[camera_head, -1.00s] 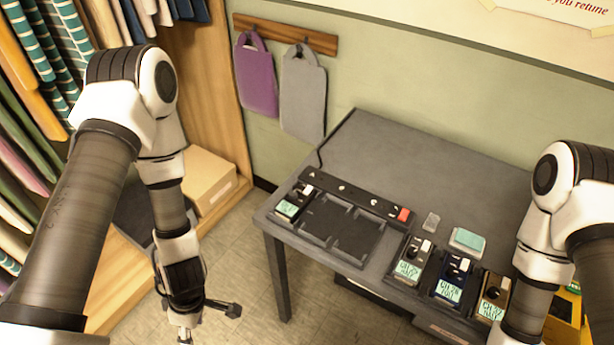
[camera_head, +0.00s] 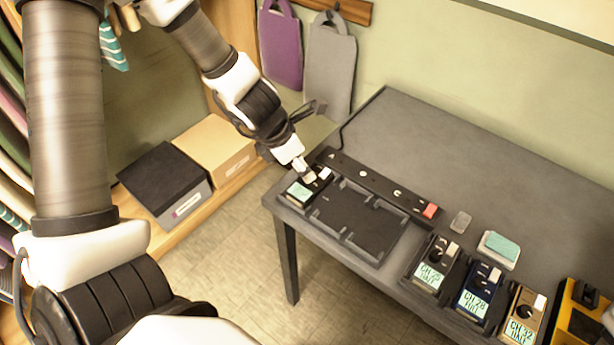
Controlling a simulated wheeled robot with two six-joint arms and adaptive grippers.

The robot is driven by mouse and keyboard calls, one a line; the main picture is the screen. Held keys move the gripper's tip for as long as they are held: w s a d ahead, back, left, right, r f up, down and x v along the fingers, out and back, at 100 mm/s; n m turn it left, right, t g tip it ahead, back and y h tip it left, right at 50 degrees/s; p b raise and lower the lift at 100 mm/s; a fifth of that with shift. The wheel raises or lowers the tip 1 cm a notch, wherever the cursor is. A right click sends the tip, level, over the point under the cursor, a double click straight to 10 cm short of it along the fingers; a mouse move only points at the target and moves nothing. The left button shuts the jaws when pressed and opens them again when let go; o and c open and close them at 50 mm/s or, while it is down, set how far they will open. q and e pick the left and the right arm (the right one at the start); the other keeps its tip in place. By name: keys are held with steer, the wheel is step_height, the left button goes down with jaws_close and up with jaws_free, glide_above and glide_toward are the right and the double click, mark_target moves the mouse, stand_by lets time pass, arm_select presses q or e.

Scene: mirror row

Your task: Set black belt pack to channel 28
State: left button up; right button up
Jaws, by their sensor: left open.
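A dark belt pack (camera_head: 298,193) with a pale green screen sits in the left end of the charging tray (camera_head: 352,248); its screen text is too small to read. My left gripper (camera_head: 306,172) is open right over its top end, by the knob, and partly hides it. I cannot tell whether the fingers touch it. Another dark belt pack (camera_head: 420,281) stands at the right, its screen seeming to read CH 25. Beside it are a blue pack (camera_head: 470,301) reading CH 28 and a tan pack (camera_head: 518,331) reading CH 32. My right gripper is out of view.
A dark strip (camera_head: 375,185) with a red switch runs behind the tray. A small grey block (camera_head: 460,222) and a teal-topped pad (camera_head: 499,249) lie on the grey table (camera_head: 430,140). A yellow device (camera_head: 577,318) is at far right. The table's back is clear.

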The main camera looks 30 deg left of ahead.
mark_target(310, 186)
arm_select(q)
steer(key=shift+b+x, duration=0.5)
steer(key=shift+x, duration=0.75)
steer(key=shift+f+b, duration=0.3)
steer(key=shift+b, duration=0.05)
steer(key=shift+s+r, duration=0.1)
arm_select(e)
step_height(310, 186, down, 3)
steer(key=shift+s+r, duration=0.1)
arm_select(q)
jaws_close()
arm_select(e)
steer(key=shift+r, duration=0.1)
